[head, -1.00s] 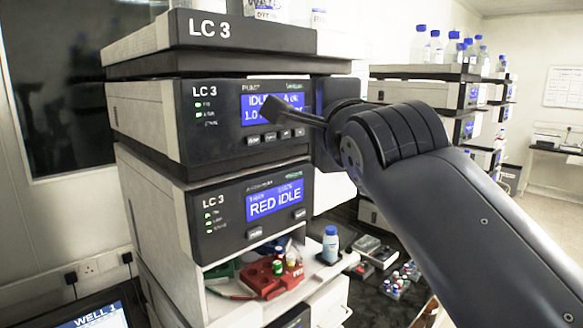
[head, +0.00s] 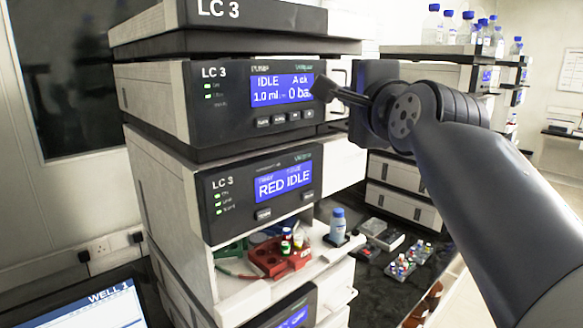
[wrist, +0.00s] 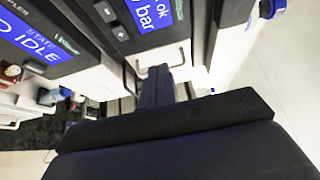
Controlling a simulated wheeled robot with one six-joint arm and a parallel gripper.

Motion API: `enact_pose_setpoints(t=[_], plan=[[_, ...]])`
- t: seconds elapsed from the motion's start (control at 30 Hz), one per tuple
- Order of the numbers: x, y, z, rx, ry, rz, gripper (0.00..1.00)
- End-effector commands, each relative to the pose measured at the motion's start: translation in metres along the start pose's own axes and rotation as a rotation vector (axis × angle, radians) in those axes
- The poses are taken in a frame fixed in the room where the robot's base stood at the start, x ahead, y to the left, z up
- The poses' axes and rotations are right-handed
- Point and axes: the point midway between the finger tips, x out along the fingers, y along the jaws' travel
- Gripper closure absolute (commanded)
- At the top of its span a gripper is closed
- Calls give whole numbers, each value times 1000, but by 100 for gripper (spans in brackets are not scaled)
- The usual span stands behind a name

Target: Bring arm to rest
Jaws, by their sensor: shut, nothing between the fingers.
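My gripper (head: 328,90) is shut and empty in the head view. Its fingers point left, in front of the right edge of the LC 3 pump module (head: 225,104), whose screen reads IDLE and 0 bar. I cannot tell whether the tips touch the module. My dark arm comes in from the lower right. In the wrist view my gripper (wrist: 157,80) shows as a dark, narrow shape pointing up, with module screens at upper left.
Below the pump is a module reading RED IDLE (head: 230,200). Under it, a red vial rack (head: 268,262) and a blue-capped bottle (head: 337,226) stand on a white shelf. A laptop (head: 90,308) is at lower left. More bottles top another stack (head: 400,52) behind my arm.

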Motion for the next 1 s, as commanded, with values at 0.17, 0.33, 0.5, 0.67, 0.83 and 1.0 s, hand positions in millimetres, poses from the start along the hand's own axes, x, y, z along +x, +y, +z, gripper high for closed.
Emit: enact_pose_setpoints(t=[0.17,0.33,0.5,0.67,0.83,1.0], plan=[[6,1,-15,1,4,1,100],[10,1,-28,1,3,-1,100],[15,1,-37,0,2,0,100],[16,0,-40,0,0,0,100],[16,0,-40,-1,0,0,100],[16,0,-40,-1,0,0,100]])
